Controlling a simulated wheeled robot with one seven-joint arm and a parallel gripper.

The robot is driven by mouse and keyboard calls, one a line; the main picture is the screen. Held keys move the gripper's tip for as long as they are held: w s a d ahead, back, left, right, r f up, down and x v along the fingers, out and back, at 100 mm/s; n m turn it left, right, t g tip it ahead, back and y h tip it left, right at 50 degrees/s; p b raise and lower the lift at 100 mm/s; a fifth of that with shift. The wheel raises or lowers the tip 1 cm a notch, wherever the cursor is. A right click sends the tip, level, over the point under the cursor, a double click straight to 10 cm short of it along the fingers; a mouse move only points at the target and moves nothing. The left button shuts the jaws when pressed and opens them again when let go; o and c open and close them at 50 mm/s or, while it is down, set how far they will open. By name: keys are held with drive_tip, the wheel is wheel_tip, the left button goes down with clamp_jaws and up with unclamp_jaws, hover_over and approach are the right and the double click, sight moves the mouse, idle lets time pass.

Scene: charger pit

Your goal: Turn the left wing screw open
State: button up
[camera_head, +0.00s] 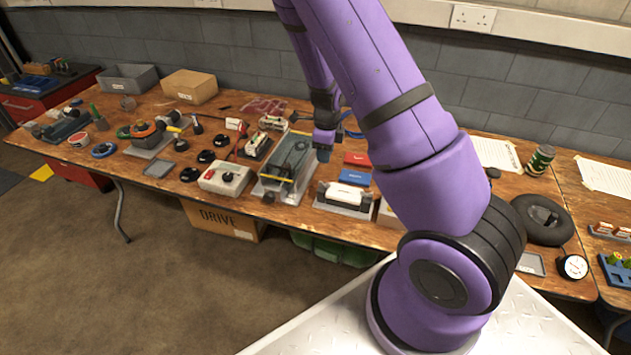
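A grey fixture with a dark, glassy top (291,160) stands near the middle of the bench. A yellow strip runs along its front. I cannot make out a wing screw on it or elsewhere; such a part is too small to tell here. My gripper (323,153) hangs from my purple arm, pointing down at the right rear edge of this fixture. Whether it touches the fixture is unclear. Its fingers are small and dark, so their opening cannot be judged.
A white box with a red button (224,179) stands left of the fixture. A white part on a grey base (343,197) stands to the right, with a red box (357,158) and a blue box (357,177) behind. My arm hides the bench to the right.

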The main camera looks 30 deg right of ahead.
sight(325, 184)
drive_tip(key=shift+m, duration=0.3)
wheel_tip(325, 184, down, 12)
drive_tip(key=shift+w+d+r, duration=0.1)
drive_tip(key=shift+d, duration=0.05)
clamp_jaws()
